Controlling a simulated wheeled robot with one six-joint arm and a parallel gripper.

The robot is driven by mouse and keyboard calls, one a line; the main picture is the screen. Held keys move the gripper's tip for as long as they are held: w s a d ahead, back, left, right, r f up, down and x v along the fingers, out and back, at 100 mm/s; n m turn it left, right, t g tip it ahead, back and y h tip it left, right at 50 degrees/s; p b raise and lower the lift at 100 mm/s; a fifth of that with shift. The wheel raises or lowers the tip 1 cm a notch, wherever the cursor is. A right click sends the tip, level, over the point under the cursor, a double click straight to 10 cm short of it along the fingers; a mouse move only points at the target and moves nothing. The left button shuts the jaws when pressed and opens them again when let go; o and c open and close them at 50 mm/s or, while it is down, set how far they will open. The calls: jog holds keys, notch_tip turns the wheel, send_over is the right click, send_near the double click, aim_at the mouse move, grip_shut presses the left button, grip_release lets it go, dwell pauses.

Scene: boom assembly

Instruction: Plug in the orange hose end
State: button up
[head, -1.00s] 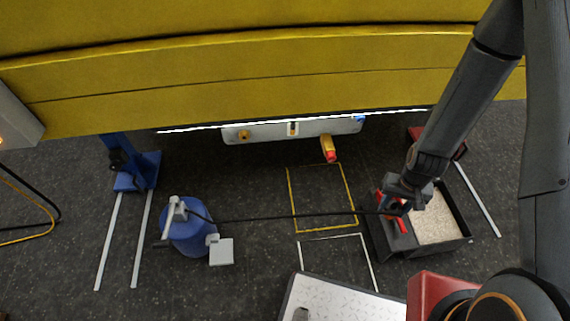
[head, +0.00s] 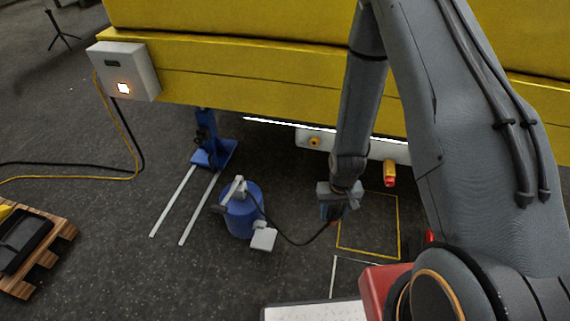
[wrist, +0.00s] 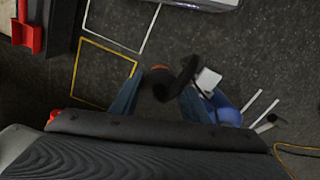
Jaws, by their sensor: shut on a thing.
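My gripper (head: 333,210) is shut on the hose end (wrist: 158,69), which shows an orange ring between the blue fingers in the wrist view. It hangs above the floor, right of the blue drum (head: 241,212). The black hose (head: 287,238) sags from the drum to my gripper. A pale panel (head: 402,152) is under the yellow boom (head: 250,75), partly hidden by my arm. An orange-yellow fitting (head: 314,141) is on its left part, apart from the hose end. A yellow fitting with a red tip (head: 389,172) hangs at its right.
A blue stand (head: 212,150) with two pale rails is left of the drum. A lit grey box (head: 124,72) is on the boom's left end. A pallet (head: 40,255) is at far left. A red holder (wrist: 27,32) shows in the wrist view. Yellow floor lines (head: 398,225) mark clear floor.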

jog(key=shift+a, duration=0.25)
jog(key=shift+w+a+f+b, duration=0.1)
jog(key=shift+w+f+b, duration=0.15)
jog(key=shift+f+b, duration=0.1)
jog(key=w+a+f+m+t+h+b, duration=0.1)
jog(key=w+f+t+b, duration=0.3)
jog(key=w+b, duration=1.2)
jog(key=w+a+f+m+t+h+b, duration=0.1)
jog(key=w+f+m+t+h+b, duration=0.3)
jog(key=w+t+b, duration=0.9)
jog(key=w+f+b, duration=0.1)
jog(key=w+b, duration=0.2)
jog(key=b, duration=0.9)
jog(key=shift+w+h, duration=0.25)
jog(key=shift+h, duration=0.05)
jog(key=shift+r, duration=0.15)
